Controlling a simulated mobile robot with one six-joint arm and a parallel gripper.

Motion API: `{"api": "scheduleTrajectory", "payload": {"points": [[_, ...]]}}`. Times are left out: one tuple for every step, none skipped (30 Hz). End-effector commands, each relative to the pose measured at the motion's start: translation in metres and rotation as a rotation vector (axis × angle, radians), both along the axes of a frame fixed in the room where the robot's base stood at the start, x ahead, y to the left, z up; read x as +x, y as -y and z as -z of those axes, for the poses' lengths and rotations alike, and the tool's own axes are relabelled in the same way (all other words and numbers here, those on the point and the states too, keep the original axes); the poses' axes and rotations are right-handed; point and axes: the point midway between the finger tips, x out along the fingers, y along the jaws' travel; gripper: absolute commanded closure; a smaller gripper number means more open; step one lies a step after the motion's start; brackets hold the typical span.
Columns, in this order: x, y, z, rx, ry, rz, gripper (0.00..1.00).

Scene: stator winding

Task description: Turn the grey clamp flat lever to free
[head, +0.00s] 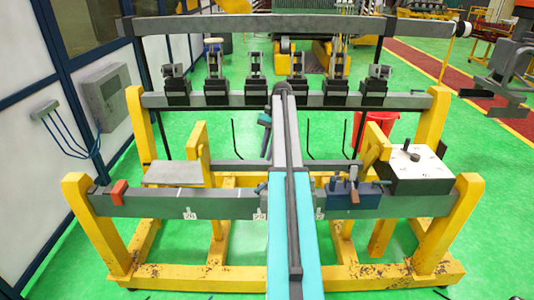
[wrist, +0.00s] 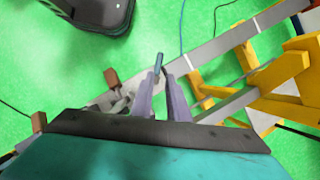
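My gripper (wrist: 159,80) points down over the long grey rail in the wrist view. Its two pale fingers stand apart, with a narrow blue-grey lever (wrist: 158,63) showing between and just beyond their tips. I cannot tell whether a finger touches it. A grey clamp body (wrist: 120,103) with a brown handle (wrist: 111,77) sits on the rail just left of the fingers. In the head view my own arm covers the middle of the front rail and hides the gripper and most of this clamp. A small blue-grey lever end (head: 261,188) shows beside the arm's left edge.
A blue clamp (head: 350,192) with a brown handle stands on the front rail, right of my arm. A red block (head: 119,192) sits at the rail's left end. A white-topped box (head: 405,170) stands at the right. Yellow frame posts (head: 90,225) flank the rail.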

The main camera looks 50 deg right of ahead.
Motion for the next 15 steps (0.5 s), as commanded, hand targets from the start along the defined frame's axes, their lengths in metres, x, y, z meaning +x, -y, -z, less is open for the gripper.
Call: {"api": "scheduleTrajectory", "payload": {"points": [[0.002, -0.003, 0.002, -0.002, -0.001, -0.003, 0.94], [0.004, -0.004, 0.004, -0.005, -0.001, -0.005, 0.99], [0.008, -0.008, 0.006, -0.009, -0.002, -0.009, 1.0], [0.011, -0.011, 0.009, -0.013, -0.002, -0.012, 1.0], [0.014, -0.015, 0.012, -0.018, -0.004, -0.016, 1.0], [0.02, -0.021, 0.017, -0.026, -0.005, -0.024, 1.0], [0.025, -0.027, 0.022, -0.033, -0.007, -0.031, 1.0], [0.03, -0.033, 0.027, -0.041, -0.008, -0.037, 1.0], [0.037, -0.044, 0.037, -0.051, -0.011, -0.051, 1.0], [0.043, -0.052, 0.045, -0.06, -0.013, -0.061, 1.0], [0.048, -0.062, 0.053, -0.068, -0.013, -0.075, 1.0], [0.055, -0.075, 0.067, -0.078, -0.016, -0.094, 1.0], [0.06, -0.087, 0.08, -0.084, -0.017, -0.113, 1.0], [0.063, -0.099, 0.093, -0.09, -0.019, -0.132, 1.0], [0.067, -0.116, 0.112, -0.096, -0.02, -0.162, 1.0]]}}
